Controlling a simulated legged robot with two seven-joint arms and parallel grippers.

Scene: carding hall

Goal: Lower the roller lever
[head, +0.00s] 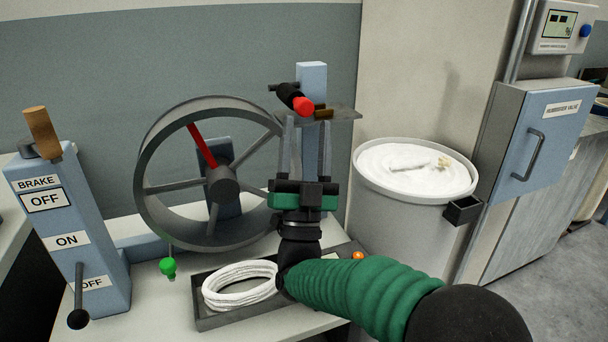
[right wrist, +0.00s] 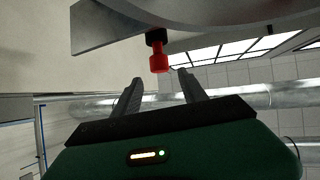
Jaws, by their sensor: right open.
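A black lever with a red end (head: 297,99), which looks like the roller lever, sticks out toward me near the top of a blue post (head: 312,75). Its red end also shows in the right wrist view (right wrist: 159,58), just beyond the fingertips. My right gripper (head: 306,124) points upward and is open and empty, just below the lever. In the right wrist view its two fingers (right wrist: 159,78) stand apart, with the red end in line with the gap. I cannot tell whether they touch it. My left gripper is out of view.
A grey spoked wheel (head: 148,188) stands left of the post. A blue brake box (head: 85,262) with a wooden-handled lever is at far left. A dark tray (head: 212,322) holding white rope lies below the gripper. A white-filled drum (head: 395,225) stands right.

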